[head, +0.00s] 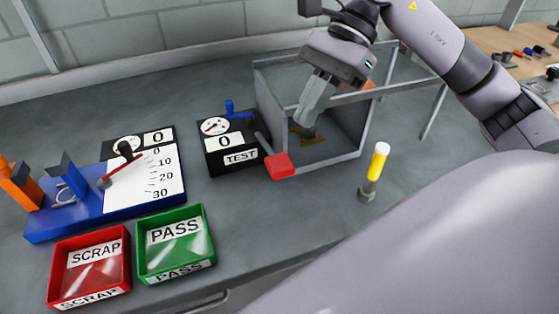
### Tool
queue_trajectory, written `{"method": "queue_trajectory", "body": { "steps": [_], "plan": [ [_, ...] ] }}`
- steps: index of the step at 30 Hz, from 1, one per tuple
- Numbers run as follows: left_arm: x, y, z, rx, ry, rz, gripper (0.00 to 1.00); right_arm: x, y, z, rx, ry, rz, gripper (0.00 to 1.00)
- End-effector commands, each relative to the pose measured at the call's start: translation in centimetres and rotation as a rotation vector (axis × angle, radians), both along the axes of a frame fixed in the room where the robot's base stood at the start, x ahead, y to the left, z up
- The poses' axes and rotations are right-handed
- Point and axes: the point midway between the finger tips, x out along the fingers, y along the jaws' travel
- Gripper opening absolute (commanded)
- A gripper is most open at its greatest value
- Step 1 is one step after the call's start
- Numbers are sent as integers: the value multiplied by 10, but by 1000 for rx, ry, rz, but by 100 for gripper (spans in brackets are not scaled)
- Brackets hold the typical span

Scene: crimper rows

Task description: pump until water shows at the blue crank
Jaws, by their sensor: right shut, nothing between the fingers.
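The blue crank (230,107) stands up at the back of a black test unit (222,150), which has a round dial and a display showing 0. It is too small to tell whether there is water at it. A lever with a red grip (279,166) sticks out at the front left corner of a grey-framed box (362,150), beside the test unit. My right gripper (307,125) is shut and empty. It points down into the box, above or at a small brass-coloured part (306,137), apart from the red grip. My left gripper is out of view.
A blue fixture (60,225) with a 0 to 30 scale stands at left. A red SCRAP tray (92,250) and a green PASS tray (175,235) sit in front. A yellow and white upright piece (378,162) stands right of the box. The grey bench between is clear.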

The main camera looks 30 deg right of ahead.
Motion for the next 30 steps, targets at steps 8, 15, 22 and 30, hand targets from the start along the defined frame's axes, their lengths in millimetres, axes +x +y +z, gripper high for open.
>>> {"method": "queue_trajectory", "body": {
  "steps": [8,15,22,30],
  "plan": [
    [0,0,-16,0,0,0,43,-3,20,-30,0,2,4,0],
    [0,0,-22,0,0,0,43,-5,35,-47,0,1,2,0],
    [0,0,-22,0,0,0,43,-5,37,-48,0,1,1,0],
    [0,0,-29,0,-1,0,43,-5,36,-56,0,2,1,0]
  ]
}}
